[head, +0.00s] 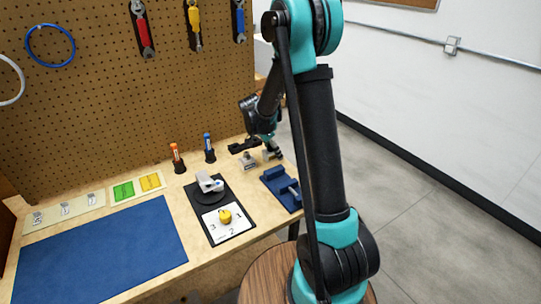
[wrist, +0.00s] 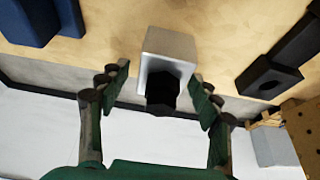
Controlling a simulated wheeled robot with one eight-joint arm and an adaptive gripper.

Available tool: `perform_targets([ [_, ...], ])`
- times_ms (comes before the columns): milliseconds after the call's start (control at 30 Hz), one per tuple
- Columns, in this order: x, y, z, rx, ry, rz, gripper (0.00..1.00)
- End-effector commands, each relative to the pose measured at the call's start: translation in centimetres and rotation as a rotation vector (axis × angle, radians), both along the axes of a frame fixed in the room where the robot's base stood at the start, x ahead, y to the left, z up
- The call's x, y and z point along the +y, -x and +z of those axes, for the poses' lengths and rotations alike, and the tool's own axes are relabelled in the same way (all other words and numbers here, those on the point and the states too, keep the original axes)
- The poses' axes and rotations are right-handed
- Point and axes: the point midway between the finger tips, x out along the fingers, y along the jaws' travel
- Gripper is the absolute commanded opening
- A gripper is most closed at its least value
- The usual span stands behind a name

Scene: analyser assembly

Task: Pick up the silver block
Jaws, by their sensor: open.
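The silver block (wrist: 172,47) stands at the table edge in the wrist view. It is a pale grey box with a dark, hollow-looking or black part (wrist: 161,92) at its near end. My gripper (wrist: 161,88) is open, with one green finger to each side of the block and clear gaps between. Neither finger appears to touch it. In the head view my gripper (head: 271,152) is low over the right end of the table, and the block is small and partly hidden there.
A blue fixture (head: 281,188) lies close by, also at the wrist view's upper left (wrist: 35,20). A black part (wrist: 268,78) lies to the right there. A small grey part (head: 248,161) stands nearby. A black board (head: 196,194) lies further left.

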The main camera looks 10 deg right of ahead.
Motion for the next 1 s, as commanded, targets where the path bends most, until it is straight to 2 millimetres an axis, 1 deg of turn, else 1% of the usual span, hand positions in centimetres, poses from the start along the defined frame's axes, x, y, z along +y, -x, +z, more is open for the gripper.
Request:
perform_targets([
  [100, 0.02, 0.01, 0.01, 0.000, 0.000, 0.000, 0.64],
  [133, 0.02, 0.01, 0.01, 0.000, 0.000, 0.000, 0.61],
  [600, 0.02, 0.01, 0.03, 0.000, 0.000, 0.000, 0.03],
  [633, 0.02, 0.01, 0.06, 0.000, 0.000, 0.000, 0.01],
  [867, 0.02, 0.02, 0.11, 0.000, 0.000, 0.000, 0.00],
  [1000, 0.02, 0.01, 0.64, 0.000, 0.000, 0.000, 0.00],
])
